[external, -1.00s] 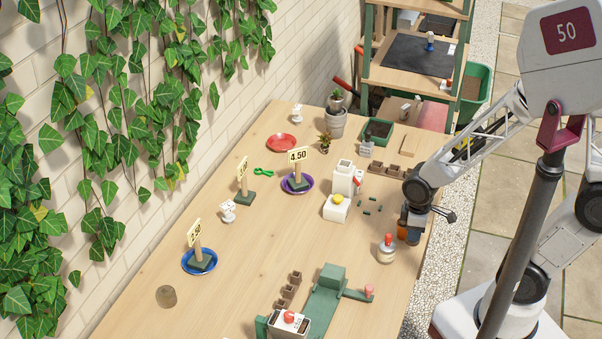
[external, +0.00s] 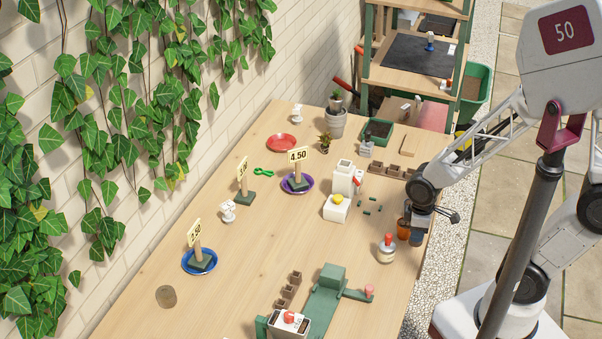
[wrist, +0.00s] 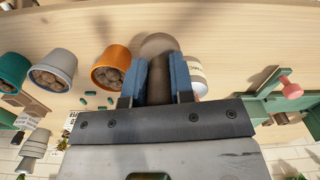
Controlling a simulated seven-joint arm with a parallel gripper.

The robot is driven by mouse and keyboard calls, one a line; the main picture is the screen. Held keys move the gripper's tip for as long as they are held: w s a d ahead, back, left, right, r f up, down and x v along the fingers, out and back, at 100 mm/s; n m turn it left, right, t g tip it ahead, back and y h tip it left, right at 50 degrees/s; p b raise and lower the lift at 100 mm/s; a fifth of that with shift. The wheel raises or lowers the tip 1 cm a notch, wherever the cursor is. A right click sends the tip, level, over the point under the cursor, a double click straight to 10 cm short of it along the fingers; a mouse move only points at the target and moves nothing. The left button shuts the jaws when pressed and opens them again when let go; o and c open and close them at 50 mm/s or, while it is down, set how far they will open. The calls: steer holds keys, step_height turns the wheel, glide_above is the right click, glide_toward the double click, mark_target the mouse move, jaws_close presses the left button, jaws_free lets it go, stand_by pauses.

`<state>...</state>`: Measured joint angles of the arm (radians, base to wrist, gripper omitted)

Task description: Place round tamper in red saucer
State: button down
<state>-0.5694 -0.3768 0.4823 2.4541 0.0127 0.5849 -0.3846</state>
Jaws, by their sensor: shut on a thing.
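My gripper (wrist: 158,85) is shut on a grey-brown, round-ended piece that I take to be the round tamper (wrist: 158,45), held between its blue fingers. In the external view my gripper (external: 417,240) is low at the table's right edge, beside the orange pot; the held piece cannot be made out there. The red saucer (external: 283,143) lies empty on the table near its far left end, well away from my gripper. The saucer is not visible in the wrist view.
An orange gravel pot (wrist: 112,68) and a white bottle with a red knob (external: 386,250) stand close by my gripper. A white box with a yellow knob (external: 337,208), a purple saucer with a sign (external: 297,184) and a potted plant (external: 325,144) stand toward the red saucer.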

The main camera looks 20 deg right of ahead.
step_height(320, 180, up, 12)
steer(key=w+a+r, duration=0.2)
steer(key=w+a, duration=0.2)
steer(key=w, duration=0.8)
steer(key=w+a+r, duration=0.2)
steer(key=w+a, duration=0.1)
steer(key=w, duration=0.9)
steer(key=w+a+f, duration=0.1)
steer(key=w+f, duration=0.1)
steer(key=w, duration=1.2)
steer(key=w+a+f, duration=0.1)
steer(key=w+f, duration=0.1)
steer(key=w, duration=1.2)
step_height(320, 180, down, 11)
steer(key=shift+a+f, duration=0.1)
steer(key=shift+f, duration=0.05)
steer(key=shift+w+a+f, duration=0.25)
steer(key=shift+w+a, duration=0.6)
steer(key=shift+w, duration=1.7)
steer(key=shift+w+a+f, duration=0.2)
steer(key=shift+w+a, duration=0.65)
steer(key=shift+w, duration=1.65)
steer(key=shift+w+a+f, duration=0.25)
steer(key=shift+w+a, duration=0.6)
steer(key=shift+w, duration=1.7)
